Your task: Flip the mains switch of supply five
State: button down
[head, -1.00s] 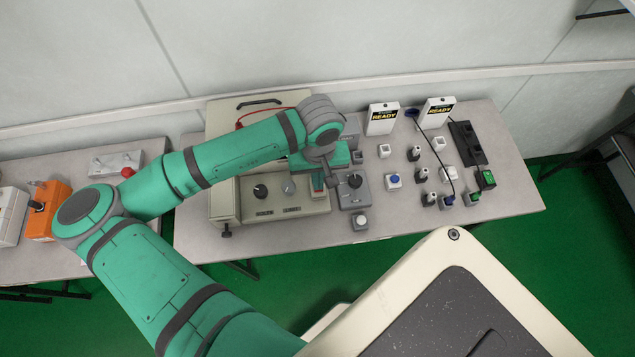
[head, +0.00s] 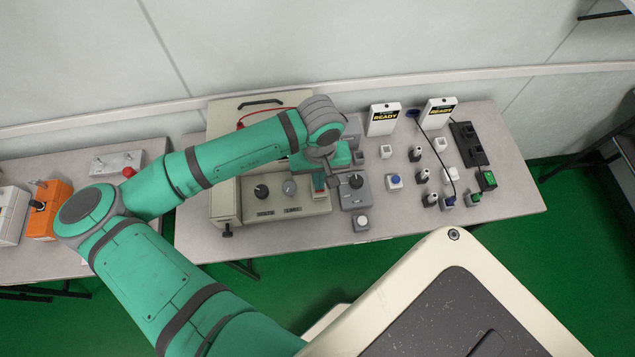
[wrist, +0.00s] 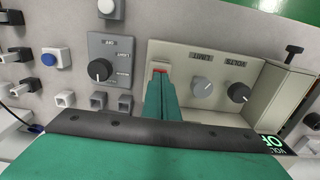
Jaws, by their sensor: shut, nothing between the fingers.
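The supply is a beige box (head: 288,208) on the table with two knobs on its front panel; it also shows in the wrist view (wrist: 225,60). Its mains switch (wrist: 159,68) shows as a small red and white piece at the panel's left end in the wrist view, right at my fingertips. No number five is legible.
A grey box with a black knob (head: 355,187) stands close beside the supply. Several small sockets and buttons, such as a blue button (head: 394,181), lie to the right. Two white READY signs (head: 384,117) stand behind. The table's front edge (head: 420,232) is clear.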

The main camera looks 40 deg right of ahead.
jog(key=shift+f, duration=0.6)
dwell(0.4)
jog(key=shift+s+r, duration=0.15)
jog(key=shift+r, duration=3.35)
jog(key=shift+w+a, duration=0.1)
jog(key=shift+w, duration=0.1)
